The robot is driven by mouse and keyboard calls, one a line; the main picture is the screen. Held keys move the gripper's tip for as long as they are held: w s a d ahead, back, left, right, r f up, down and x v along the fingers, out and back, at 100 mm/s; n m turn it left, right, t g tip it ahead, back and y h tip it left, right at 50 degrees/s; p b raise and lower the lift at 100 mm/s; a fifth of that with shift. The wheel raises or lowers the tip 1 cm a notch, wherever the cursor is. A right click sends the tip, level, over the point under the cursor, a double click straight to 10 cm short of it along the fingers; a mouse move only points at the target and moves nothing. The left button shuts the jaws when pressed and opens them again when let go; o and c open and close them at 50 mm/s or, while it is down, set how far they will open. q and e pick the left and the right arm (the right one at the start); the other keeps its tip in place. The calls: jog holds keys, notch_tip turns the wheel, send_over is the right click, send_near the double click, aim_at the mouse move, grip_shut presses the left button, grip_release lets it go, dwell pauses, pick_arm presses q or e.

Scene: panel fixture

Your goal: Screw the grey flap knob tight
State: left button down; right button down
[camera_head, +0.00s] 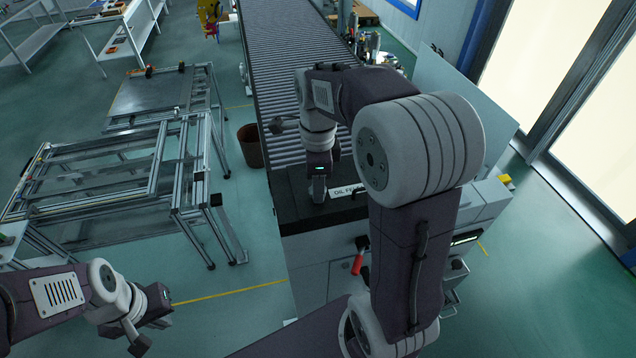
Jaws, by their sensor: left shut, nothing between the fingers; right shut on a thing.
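My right gripper (318,188) points down at the black top panel (290,210) of the machine, just left of a white label (343,191) reading "OIL F…", partly covered by my arm. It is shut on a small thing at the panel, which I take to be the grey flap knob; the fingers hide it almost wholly. I cannot tell how far it is screwed in. My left gripper (137,338) is shut and empty, low at the left over the floor, well away from the machine.
A roller conveyor (285,50) runs back from the machine. A red-handled part (358,262) sticks out of the machine's front. Metal frame tables (110,180) stand at the left, with a brown bin (250,146) between. My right arm hides much of the machine's right side.

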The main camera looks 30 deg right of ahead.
jog(key=shift+f, duration=0.1)
jog(key=c, duration=0.9)
grip_release()
jog(key=shift+a, duration=0.1)
jog(key=shift+w+r, duration=0.1)
jog(key=shift+r, duration=0.35)
notch_tip(320, 180, up, 8)
jog(key=shift+r+b, duration=0.15)
jog(key=shift+b, duration=0.2)
